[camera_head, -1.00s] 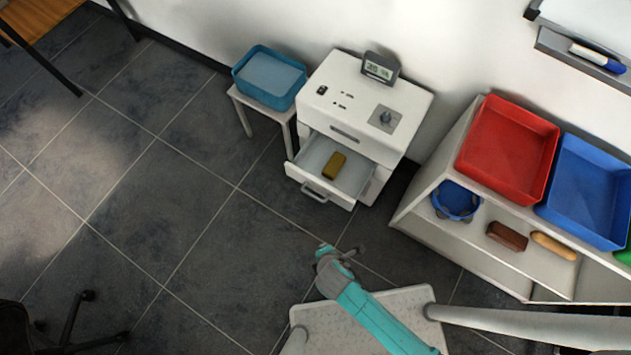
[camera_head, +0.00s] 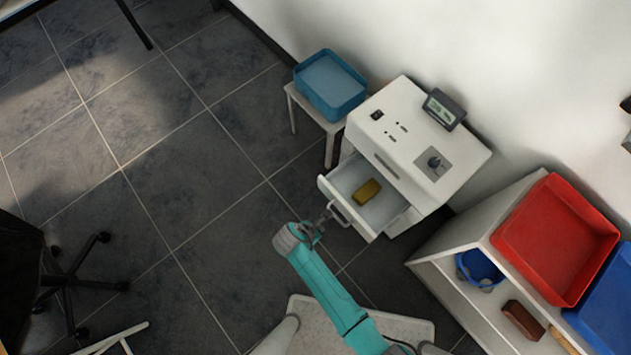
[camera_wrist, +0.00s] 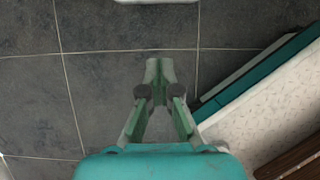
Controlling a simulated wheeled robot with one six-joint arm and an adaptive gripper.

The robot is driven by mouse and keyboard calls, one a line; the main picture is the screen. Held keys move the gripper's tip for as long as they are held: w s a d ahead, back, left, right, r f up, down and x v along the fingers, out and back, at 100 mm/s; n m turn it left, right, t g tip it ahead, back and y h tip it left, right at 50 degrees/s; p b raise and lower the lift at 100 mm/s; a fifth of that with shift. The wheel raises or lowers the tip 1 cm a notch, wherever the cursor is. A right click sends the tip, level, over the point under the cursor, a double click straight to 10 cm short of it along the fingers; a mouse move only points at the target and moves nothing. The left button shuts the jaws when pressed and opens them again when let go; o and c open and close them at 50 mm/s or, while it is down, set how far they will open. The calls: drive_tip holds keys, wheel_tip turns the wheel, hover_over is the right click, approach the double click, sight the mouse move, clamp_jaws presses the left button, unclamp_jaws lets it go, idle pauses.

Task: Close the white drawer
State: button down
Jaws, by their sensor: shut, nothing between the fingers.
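The white drawer (camera_head: 346,180) is pulled out from the front of a white cabinet (camera_head: 413,127) in the head view. A yellow-brown block (camera_head: 367,191) lies inside it. A grey bar handle (camera_head: 338,214) is on its front. My gripper (camera_head: 328,216) is close to the handle at the drawer's left front; I cannot tell whether it touches. In the wrist view, the fingers (camera_wrist: 159,72) are shut with nothing between them, over dark floor tiles. A white edge (camera_wrist: 155,1) shows at the top there, probably the drawer front.
A blue bin (camera_head: 330,85) sits on a small white stand left of the cabinet. A white shelf (camera_head: 440,258) with a red bin (camera_head: 556,240) stands to the right. An office chair (camera_head: 65,275) is at the left. The tiled floor between is clear.

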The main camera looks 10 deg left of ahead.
drive_tip(key=w+d+f, duration=0.3)
drive_tip(key=w, duration=0.1)
drive_tip(key=shift+w+d+f, duration=0.15)
drive_tip(key=shift+w+d, duration=0.15)
drive_tip(key=shift+w, duration=0.05)
idle(0.3)
